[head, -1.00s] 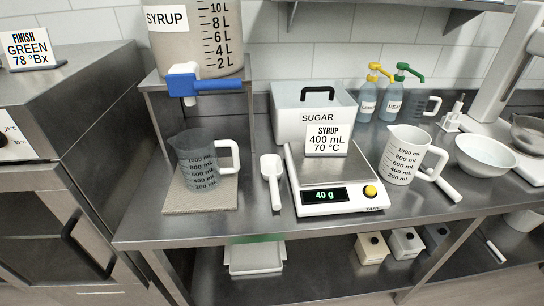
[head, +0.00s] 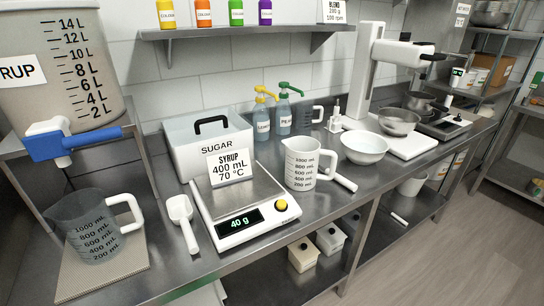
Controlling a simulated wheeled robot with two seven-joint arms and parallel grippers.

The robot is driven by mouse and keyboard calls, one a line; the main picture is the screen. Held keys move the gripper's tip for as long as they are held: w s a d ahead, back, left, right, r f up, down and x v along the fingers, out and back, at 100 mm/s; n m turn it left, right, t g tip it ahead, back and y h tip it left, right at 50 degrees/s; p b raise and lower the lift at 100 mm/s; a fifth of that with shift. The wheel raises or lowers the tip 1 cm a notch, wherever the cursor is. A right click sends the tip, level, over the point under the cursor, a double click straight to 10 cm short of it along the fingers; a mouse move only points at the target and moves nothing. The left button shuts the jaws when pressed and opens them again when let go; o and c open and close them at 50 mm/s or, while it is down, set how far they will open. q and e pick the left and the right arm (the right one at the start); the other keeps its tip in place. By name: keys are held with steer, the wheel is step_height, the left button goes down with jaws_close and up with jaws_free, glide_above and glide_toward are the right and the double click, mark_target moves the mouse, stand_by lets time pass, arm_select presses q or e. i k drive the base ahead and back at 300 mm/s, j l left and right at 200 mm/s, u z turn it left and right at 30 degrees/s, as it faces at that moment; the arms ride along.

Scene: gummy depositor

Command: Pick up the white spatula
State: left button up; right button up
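A white rod-like handle (head: 345,183) lies on the steel counter just right of the white measuring jug (head: 303,165); it may be the white spatula, but its other end is hidden behind the jug. Another short white stick (head: 399,218) lies on the lower shelf, too small to identify. A white scoop (head: 182,218) lies on the counter left of the scale. Neither of my grippers is in view.
The scale (head: 242,213) reads 40 g and carries a syrup card (head: 228,167). A white bowl (head: 364,148) stands behind the handle. A grey jug (head: 88,228) stands on a mat at left. A stand mixer (head: 368,75) is farther right. The counter's front edge is mostly clear.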

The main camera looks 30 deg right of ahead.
mark_target(347, 182)
steer(key=z, duration=1.15)
